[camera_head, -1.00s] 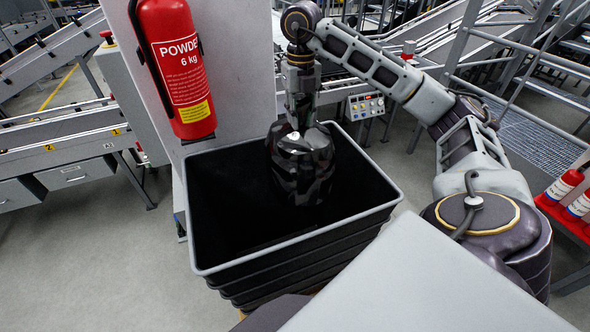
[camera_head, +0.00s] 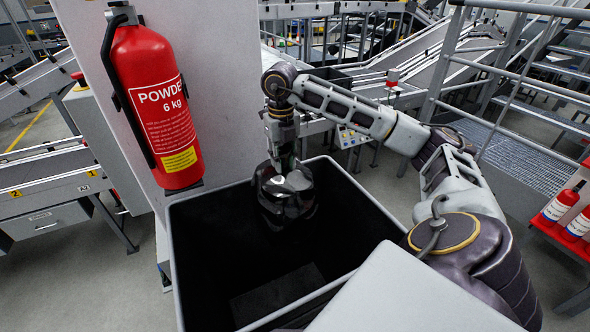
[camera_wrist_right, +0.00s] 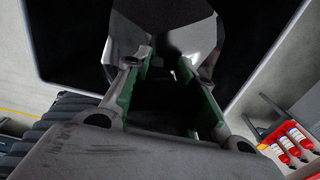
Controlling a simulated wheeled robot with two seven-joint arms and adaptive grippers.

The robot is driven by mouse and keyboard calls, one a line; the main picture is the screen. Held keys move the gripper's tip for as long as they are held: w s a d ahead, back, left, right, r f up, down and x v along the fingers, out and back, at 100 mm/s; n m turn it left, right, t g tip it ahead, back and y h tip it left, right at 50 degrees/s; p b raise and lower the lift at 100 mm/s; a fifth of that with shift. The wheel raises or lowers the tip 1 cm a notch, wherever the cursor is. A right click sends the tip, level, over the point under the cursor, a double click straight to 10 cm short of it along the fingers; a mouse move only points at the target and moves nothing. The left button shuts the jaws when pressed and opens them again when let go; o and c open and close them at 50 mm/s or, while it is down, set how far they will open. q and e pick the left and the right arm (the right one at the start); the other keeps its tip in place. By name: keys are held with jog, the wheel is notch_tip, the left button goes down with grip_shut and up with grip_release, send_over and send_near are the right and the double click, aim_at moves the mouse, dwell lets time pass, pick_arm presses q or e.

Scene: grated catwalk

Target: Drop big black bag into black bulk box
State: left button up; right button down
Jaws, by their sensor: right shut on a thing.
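The big black bag (camera_head: 285,192) is a shiny, faceted dark bundle. It hangs from my right gripper (camera_head: 285,160), which is shut on its top. The bag is over the black bulk box (camera_head: 370,255), and its lower part looks to be within the opening, toward the back. In the right wrist view the bag (camera_wrist_right: 175,35) shows beyond the green-lined fingers of the right gripper (camera_wrist_right: 160,75). How far the bag is above the box floor is hard to tell. My left gripper is not in view.
A red powder extinguisher (camera_head: 155,105) hangs on a grey panel (camera_head: 220,70) behind and left of the box. Conveyors (camera_head: 50,175) stand at left and back. More red extinguishers (camera_head: 560,205) stand on a red shelf at right, near a railing.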

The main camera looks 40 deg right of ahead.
aim_at(284, 175)
jog(key=shift+s+r, duration=0.1)
jog(key=shift+r, duration=0.05)
jog(key=shift+f, duration=0.3)
jog(key=shift+f+b, duration=2)
jog(key=shift+f, duration=0.75)
